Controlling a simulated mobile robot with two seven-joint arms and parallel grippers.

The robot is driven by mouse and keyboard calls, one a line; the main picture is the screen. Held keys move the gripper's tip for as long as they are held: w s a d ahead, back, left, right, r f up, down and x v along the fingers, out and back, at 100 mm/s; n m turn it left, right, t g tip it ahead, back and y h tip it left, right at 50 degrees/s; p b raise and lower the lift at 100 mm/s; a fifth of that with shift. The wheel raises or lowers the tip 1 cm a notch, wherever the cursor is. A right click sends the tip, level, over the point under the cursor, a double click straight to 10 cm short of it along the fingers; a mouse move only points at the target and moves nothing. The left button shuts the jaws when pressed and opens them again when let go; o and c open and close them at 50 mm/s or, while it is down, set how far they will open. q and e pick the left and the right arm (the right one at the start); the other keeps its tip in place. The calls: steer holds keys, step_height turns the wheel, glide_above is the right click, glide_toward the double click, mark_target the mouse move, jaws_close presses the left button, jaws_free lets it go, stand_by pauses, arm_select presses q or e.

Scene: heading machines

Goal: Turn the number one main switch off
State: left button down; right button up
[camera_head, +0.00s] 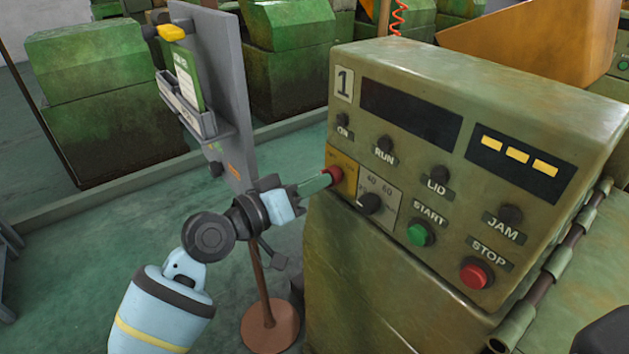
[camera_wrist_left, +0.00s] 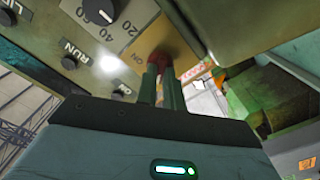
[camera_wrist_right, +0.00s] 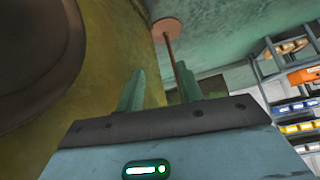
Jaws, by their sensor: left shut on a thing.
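The number one control box (camera_head: 450,140) carries a "1" label at its upper left. Its main switch is a red knob (camera_head: 334,175) on a yellow plate (camera_head: 345,180) at the panel's left edge. My left gripper (camera_head: 329,180) is at the panel, its fingers shut on the red knob. In the left wrist view the fingertips (camera_wrist_left: 160,76) close around the red knob (camera_wrist_left: 160,60) in front of the yellow plate (camera_wrist_left: 165,42). The knob's turn position is hidden by the fingers. My right gripper (camera_wrist_right: 160,90) is open and empty, with its fingers apart.
Beside the switch are a speed dial (camera_head: 369,203), a green START button (camera_head: 420,234) and a red STOP button (camera_head: 475,275). A grey stand (camera_head: 225,90) with a paper holder is left of the box, on a round base (camera_head: 270,327). Green machines (camera_head: 95,100) stand behind.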

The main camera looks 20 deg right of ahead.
arm_select(q)
steer(key=shift+n, duration=1)
steer(key=c, duration=1.6)
jaws_free()
steer(key=shift+o, duration=0.4)
steer(key=shift+a, duration=0.1)
